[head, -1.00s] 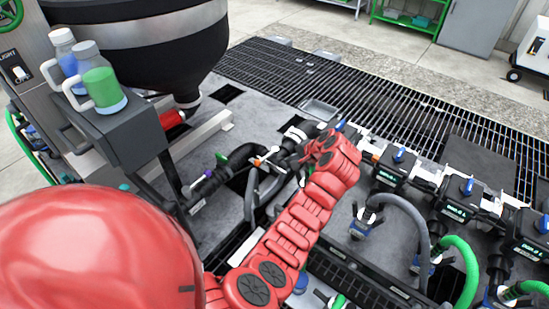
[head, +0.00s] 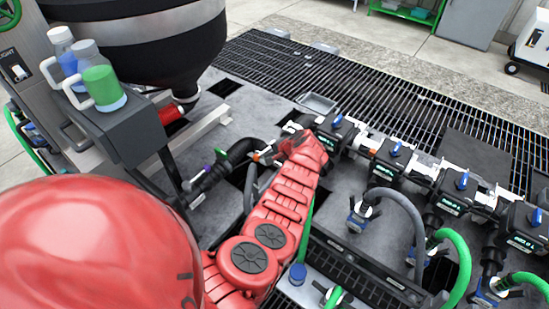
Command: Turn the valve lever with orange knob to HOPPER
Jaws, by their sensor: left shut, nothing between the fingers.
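A lever with an orange knob (head: 257,157) sits on the dark pipework in the middle of the head view, just left of my left wrist. My left gripper (head: 290,131) is at the end of the red arm, close to the right of this lever. It is shut with nothing held. My own wrist hides most of the fingers, so I cannot tell whether they touch the lever. Any HOPPER marking is too small to read. My right gripper is out of view.
A lever with a purple knob (head: 221,153) stands to the left on the same pipework. Blue-handled valves (head: 396,150) line the manifold at right, with grey and green hoses (head: 460,260) below. A black hopper (head: 165,60) and bottles (head: 100,80) stand at upper left.

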